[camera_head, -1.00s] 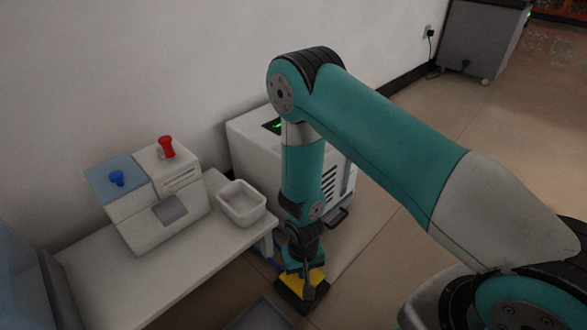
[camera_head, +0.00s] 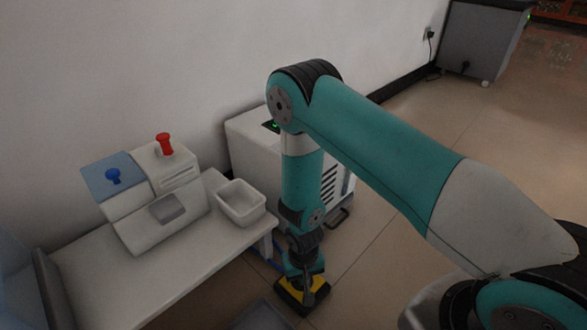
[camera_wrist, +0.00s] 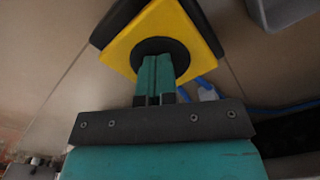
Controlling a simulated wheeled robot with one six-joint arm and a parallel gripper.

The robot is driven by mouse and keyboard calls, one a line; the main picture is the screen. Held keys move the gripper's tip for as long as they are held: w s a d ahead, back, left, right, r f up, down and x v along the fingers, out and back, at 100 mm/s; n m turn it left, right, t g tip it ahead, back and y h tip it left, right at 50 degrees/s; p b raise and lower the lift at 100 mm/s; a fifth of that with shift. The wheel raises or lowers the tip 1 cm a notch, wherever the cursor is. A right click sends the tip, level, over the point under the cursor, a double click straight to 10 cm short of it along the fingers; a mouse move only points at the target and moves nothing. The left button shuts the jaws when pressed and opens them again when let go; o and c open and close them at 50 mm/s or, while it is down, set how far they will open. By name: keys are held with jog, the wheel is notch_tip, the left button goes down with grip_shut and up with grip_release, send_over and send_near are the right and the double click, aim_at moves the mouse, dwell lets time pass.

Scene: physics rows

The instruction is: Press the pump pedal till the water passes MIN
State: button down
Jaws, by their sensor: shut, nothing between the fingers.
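The pump pedal (camera_head: 291,284) is a yellow plate on a black base, on the floor beside the white table's right end. My gripper (camera_head: 309,287) points straight down over it, shut and empty. In the wrist view the shut fingertips (camera_wrist: 157,70) reach the black round pad in the middle of the yellow pedal plate (camera_wrist: 150,30). They appear to be touching the pad; how far the pedal is pressed cannot be told. A white cabinet (camera_head: 250,140) with a small green-lit panel stands behind my arm. No water level or MIN mark can be made out.
The white table (camera_head: 110,275) holds a white device (camera_head: 165,222) with a red knob (camera_head: 164,144) and a blue knob (camera_head: 113,176), and a white bin (camera_head: 240,205). Blue tubing (camera_wrist: 270,110) runs from near the pedal. Open floor (camera_head: 400,180) lies to the right.

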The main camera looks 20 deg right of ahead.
notch_tip(320, 180, up, 8)
jog(key=p, duration=0.7)
jog(key=shift+p, duration=0.35)
